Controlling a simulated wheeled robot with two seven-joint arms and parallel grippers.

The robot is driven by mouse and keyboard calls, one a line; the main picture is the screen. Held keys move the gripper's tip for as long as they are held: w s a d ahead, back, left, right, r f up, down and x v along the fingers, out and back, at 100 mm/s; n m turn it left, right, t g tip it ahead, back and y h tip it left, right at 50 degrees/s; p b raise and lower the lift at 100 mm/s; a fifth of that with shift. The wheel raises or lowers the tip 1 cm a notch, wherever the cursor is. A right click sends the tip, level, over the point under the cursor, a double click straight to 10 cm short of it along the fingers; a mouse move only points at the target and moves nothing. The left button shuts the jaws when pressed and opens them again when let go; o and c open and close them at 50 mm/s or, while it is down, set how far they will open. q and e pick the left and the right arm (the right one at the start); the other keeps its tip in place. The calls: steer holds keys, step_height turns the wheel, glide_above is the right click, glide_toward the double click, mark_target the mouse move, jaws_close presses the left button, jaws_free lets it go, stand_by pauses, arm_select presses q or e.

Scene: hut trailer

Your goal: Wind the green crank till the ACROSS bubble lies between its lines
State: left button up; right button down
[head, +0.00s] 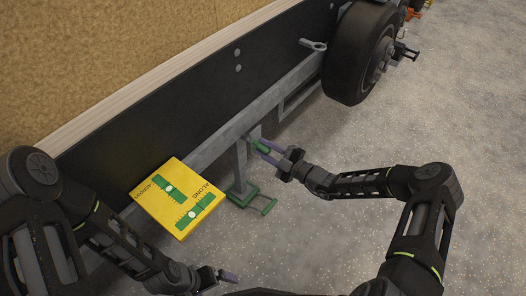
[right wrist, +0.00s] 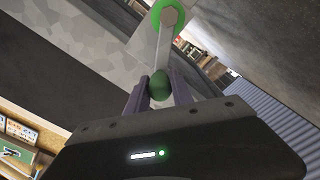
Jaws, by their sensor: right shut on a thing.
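The green crank (head: 260,146) is on the grey leg under the trailer's frame. In the right wrist view its green knob (right wrist: 159,86) sits between my purple fingers, and its metal arm runs up to a green ring (right wrist: 168,12). My right gripper (head: 268,153) is shut on this knob. The yellow level board (head: 178,222) lies tilted at the left, with a green ACROSS vial (head: 180,189) and a green ALONG vial (head: 204,203). A pale bubble shows in each; they are too small to place against the lines. My left gripper (head: 228,276) is low, near the bottom edge, apart from the board.
A black wheel (head: 355,55) is at the upper right. The trailer's dark side (head: 190,105) runs diagonally behind. The grey floor at the right is clear apart from my arm.

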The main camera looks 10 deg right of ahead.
steer(key=shift+w+d+r, duration=0.25)
steer(key=shift+d+r, duration=0.05)
stand_by(0.4)
steer(key=c, duration=1.1)
jaws_free()
steer(key=shift+f, duration=0.1)
steer(key=p+v, duration=0.1)
steer(key=v, duration=0.7)
